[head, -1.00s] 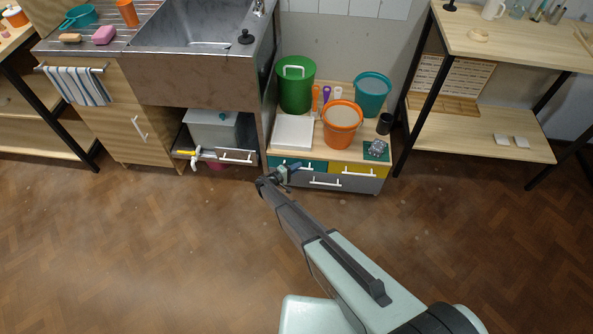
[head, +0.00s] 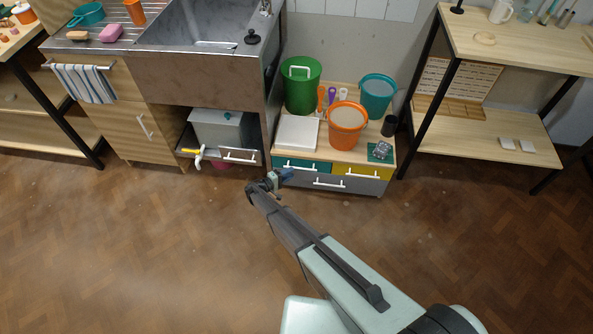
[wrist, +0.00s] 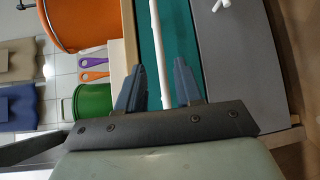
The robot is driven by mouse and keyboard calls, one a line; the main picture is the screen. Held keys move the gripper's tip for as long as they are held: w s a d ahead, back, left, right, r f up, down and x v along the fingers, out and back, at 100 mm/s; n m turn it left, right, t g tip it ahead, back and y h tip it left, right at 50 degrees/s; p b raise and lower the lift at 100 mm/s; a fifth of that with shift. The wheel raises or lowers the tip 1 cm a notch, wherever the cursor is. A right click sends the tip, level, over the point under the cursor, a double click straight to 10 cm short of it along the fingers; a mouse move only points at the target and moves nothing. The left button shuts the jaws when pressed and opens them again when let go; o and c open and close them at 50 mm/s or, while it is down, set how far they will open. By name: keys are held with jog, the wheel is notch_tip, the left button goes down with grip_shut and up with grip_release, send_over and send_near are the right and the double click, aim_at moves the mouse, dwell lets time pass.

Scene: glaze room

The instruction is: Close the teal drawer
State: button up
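The teal drawer (head: 318,167) is at the upper left of the low cabinet, with a white bar handle (head: 299,165). Its front looks about level with the neighbouring drawers; I cannot tell if a small gap remains. My gripper (head: 281,176) is just in front of its lower left part. In the wrist view, the teal front (wrist: 179,28) fills the middle and its white handle (wrist: 159,45) runs between the fingers of my gripper (wrist: 158,66). The fingers are apart and hold nothing. I cannot tell whether they touch the front or handle.
A yellow drawer (head: 362,171) is to the right and a grey drawer (head: 350,184) below. An orange bucket (head: 346,127), green bucket (head: 301,98) and teal bucket (head: 377,97) stand on the cabinet top. The sink unit (head: 205,77) is at left. The floor (head: 160,240) in front is clear.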

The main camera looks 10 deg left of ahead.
jog(key=f+v, duration=0.1)
jog(key=v, duration=0.5)
jog(key=shift+r, duration=0.5)
jog(key=shift+s, duration=0.1)
jog(key=s+d+g+y, duration=0.2)
jog(key=s+d+g, duration=0.25)
jog(key=s, duration=0.45)
jog(key=s+d+g+y, duration=0.1)
jog(key=s+d+g, duration=0.35)
jog(key=s, duration=0.55)
jog(key=s+d+g+y, duration=0.25)
jog(key=s+d, duration=0.25)
jog(key=s, duration=0.4)
jog(key=s+d+r+m+g+y, duration=0.3)
jog(key=s+d+r+m, duration=0.2)
jog(key=s+d, duration=0.7)
jog(key=s+d+r+m+g+y, duration=0.3)
jog(key=s+d+r, duration=0.5)
jog(key=s+d, duration=0.3)
jog(key=shift+s+d+m+g, duration=0.4)
jog(key=shift+m+g, duration=0.05)
jog(key=shift+m, duration=0.85)
